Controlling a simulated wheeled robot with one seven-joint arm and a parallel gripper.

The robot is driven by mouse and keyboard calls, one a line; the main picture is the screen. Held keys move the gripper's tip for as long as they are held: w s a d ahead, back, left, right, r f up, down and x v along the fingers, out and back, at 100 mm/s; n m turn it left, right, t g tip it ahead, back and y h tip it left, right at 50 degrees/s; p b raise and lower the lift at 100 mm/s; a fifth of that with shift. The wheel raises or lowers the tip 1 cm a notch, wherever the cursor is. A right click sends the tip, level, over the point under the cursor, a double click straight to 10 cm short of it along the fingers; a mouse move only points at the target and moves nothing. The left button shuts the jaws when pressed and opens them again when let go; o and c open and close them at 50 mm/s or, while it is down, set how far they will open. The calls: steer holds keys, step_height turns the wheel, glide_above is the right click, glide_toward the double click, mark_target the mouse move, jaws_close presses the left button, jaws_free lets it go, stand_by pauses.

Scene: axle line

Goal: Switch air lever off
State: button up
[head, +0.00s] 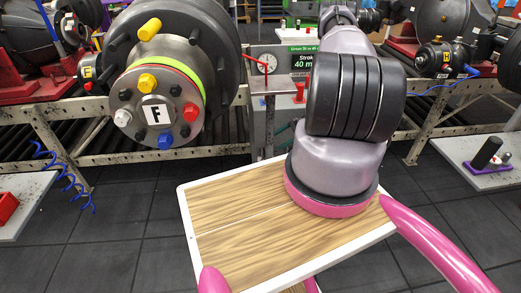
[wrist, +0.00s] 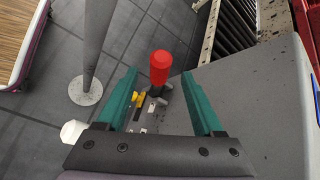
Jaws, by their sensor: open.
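A red handle (wrist: 160,66) on a dark base stands between and just beyond the fingers of my gripper (wrist: 159,76) in the wrist view. It seems to be the lever, but I cannot tell for certain. My gripper's two teal fingers are spread apart with nothing held. In the head view, a red part (head: 300,92) shows on the grey cabinet beside my arm, and a thin red bar (head: 256,60) sits by a round gauge (head: 263,64) on a stand. My gripper is hidden behind my arm in the head view.
A grey post with a round foot (wrist: 86,91) stands left of the fingers in the wrist view. A large axle hub marked F (head: 157,114) fills the head view's left. A steel rail frame (head: 208,152) runs behind. Dark floor (head: 120,230) is open at left.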

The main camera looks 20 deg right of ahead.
steer(key=x, duration=0.8)
steer(key=shift+a+f, duration=0.2)
steer(key=shift+a, duration=0.05)
steer(key=shift+w, duration=0.1)
jaws_close()
stand_by(0.9)
